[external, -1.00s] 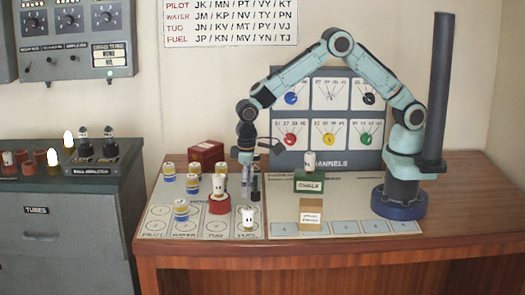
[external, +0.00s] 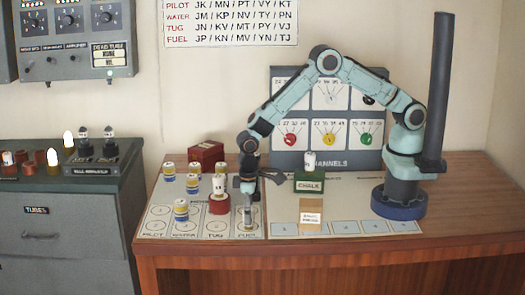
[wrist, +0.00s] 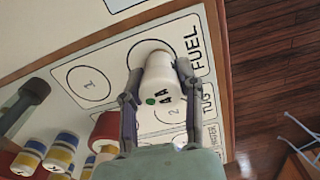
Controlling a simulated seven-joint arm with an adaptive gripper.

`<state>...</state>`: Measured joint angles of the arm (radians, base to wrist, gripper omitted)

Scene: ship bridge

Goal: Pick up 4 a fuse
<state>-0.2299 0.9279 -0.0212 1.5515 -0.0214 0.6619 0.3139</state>
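A white fuse (wrist: 162,84) with a green dot and dark lettering, which looks like "AA" or "4A", stands at the FUEL end of the white board (wrist: 95,58). My gripper (wrist: 160,70) is lowered around it, one finger on each side, very close to its body. I cannot tell whether the fingers press on it. In the external view my gripper (external: 248,218) points straight down over the FUEL column at the board's front, mostly hiding the fuse. Only a small pale part of the fuse shows under the fingers.
Several banded pieces (external: 181,210) stand on the board to the left. A red holder (external: 219,207) with a white piece is close beside my gripper. A green CHALK block (external: 309,186) and a cardboard box (external: 312,217) stand to the right. A red box (external: 206,152) is behind.

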